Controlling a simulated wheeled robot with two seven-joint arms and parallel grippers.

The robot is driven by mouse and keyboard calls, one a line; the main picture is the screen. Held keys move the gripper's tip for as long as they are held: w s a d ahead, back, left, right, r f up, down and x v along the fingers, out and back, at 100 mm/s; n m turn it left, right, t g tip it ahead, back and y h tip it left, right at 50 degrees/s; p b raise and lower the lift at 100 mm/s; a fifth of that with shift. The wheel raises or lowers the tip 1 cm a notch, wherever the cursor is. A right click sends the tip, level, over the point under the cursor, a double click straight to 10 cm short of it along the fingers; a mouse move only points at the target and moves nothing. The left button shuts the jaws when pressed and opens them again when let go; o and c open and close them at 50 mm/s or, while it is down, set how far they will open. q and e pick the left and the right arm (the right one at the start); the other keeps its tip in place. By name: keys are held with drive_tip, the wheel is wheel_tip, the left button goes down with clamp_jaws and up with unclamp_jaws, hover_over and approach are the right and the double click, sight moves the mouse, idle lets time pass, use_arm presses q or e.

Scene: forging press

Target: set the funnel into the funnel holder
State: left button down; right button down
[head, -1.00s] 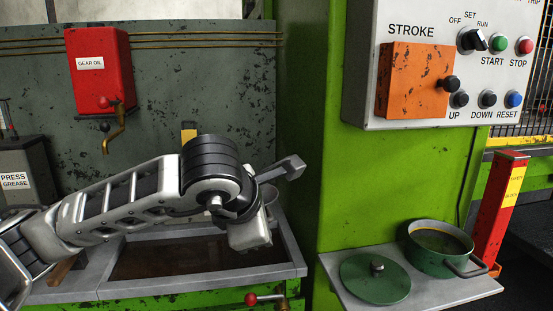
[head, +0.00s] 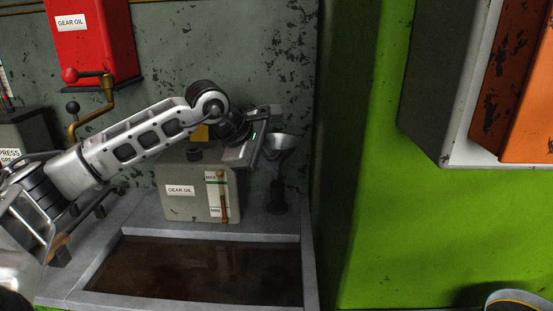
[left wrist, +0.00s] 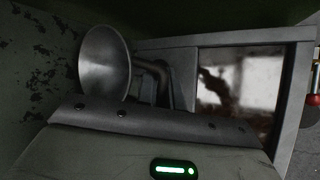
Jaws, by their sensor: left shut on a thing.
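The metal funnel (head: 281,142) is upright, its wide mouth facing up, at the back right of the ledge in the head view. My left gripper (head: 266,146) is shut on it from the left side. The dark funnel holder (head: 277,198) stands on the ledge directly below the funnel. I cannot tell whether the spout is inside the holder or just above it. In the left wrist view the funnel's cone (left wrist: 105,62) shows beyond the gripper housing; the fingertips and the holder are not clear there. My right gripper is not in view.
A grey gear oil tank (head: 198,195) with a level gauge stands just left of the holder. A sunken oil tray (head: 309,270) lies in front. A red gear oil box (head: 90,40) hangs at upper left. The green press column (head: 370,200) is close on the right.

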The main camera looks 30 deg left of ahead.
use_arm(q)
drive_tip(key=w+f, duration=0.1)
drive_tip(key=w+a+f+b, duration=0.1)
drive_tip(key=shift+a+f, duration=0.1)
drive_tip(key=shift+f, duration=0.3)
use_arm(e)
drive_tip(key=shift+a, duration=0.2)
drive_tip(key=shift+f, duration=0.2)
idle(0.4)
use_arm(q)
drive_tip(key=shift+w+a, duration=0.1)
drive_tip(key=shift+w, duration=0.2)
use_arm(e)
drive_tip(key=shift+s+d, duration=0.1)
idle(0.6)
use_arm(q)
drive_tip(key=shift+f+b, duration=0.65)
drive_tip(key=shift+f, duration=0.1)
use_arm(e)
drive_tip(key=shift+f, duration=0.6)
use_arm(q)
drive_tip(key=shift+f+b, duration=1.05)
drive_tip(key=shift+f, duration=0.25)
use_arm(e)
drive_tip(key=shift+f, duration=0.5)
